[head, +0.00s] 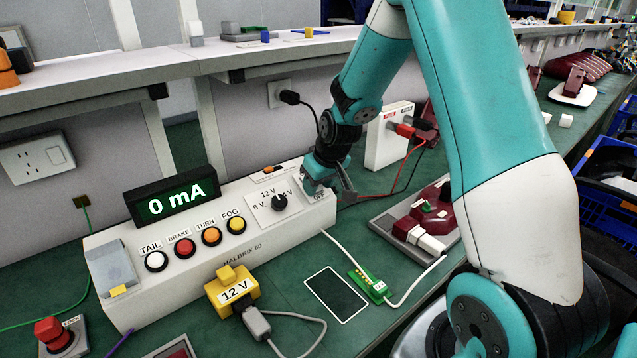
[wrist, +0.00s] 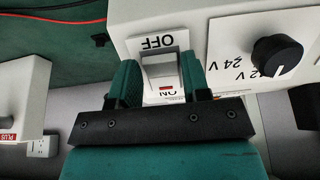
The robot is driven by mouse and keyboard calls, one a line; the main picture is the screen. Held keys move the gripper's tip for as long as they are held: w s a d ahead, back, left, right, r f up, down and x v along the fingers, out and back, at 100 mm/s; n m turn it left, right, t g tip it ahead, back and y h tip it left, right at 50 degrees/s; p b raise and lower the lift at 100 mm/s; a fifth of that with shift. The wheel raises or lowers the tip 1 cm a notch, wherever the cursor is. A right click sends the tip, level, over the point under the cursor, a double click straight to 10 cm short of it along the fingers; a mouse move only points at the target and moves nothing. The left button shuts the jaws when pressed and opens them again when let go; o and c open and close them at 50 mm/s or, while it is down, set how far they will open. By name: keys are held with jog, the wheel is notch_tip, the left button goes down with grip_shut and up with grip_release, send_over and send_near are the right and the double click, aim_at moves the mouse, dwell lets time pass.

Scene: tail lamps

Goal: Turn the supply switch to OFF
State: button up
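The supply switch (wrist: 159,72) is a pale rocker on a white plate at the right end of the white tester box (head: 190,245). In the wrist view, OFF is printed upside down above it and ON below, with a little red near the ON end. In the head view, the OFF label (head: 319,196) shows beside my gripper (head: 328,184), which hides most of the switch. My gripper (wrist: 160,66) is open, with its two teal fingers on either side of the rocker and nothing held. I cannot tell whether they touch it. The display (head: 173,206) reads 0 mA.
The voltage knob (head: 280,202) is close to the switch; it also shows in the wrist view (wrist: 276,55). A white box with red and black leads (head: 388,137) stands behind my gripper. A red lamp (head: 425,213) lies to the right. A yellow 12 V block (head: 231,290) is in front.

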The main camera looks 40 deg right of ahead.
jog(key=c, duration=0.5)
jog(key=shift+f+b, duration=0.3)
jog(key=shift+b, duration=0.45)
jog(key=shift+s+t+b, duration=0.1)
jog(key=shift+t+b, duration=0.4)
jog(key=shift+t, duration=0.1)
jog(key=shift+r, duration=0.2)
jog(key=o, duration=0.9)
jog(key=p+v, duration=0.1)
jog(key=v, duration=1.6)
jog(key=shift+s+r, duration=0.1)
jog(key=shift+r, duration=0.05)
